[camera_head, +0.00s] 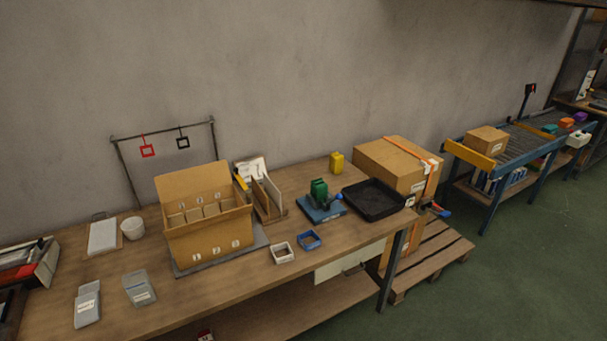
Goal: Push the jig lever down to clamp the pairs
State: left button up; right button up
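A small jig (324,213) with a flat blue base stands on the wooden table, right of the middle. A green block or bundle (319,189) sits upright on it. A short lever-like part with a blue end (338,197) sticks out to the right of the green piece; its exact angle is too small to tell. I cannot make out separate pairs in the jig. Neither of my grippers is in view, and nothing touches the jig.
A black tray (374,208) stands close right of the jig. An open cardboard box with numbered compartments (208,246) stands left, with a wooden holder (270,212) between. White (282,252) and blue (309,240) small trays lie in front.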

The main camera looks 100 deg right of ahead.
aim_at(339, 196)
jog(key=z, duration=3)
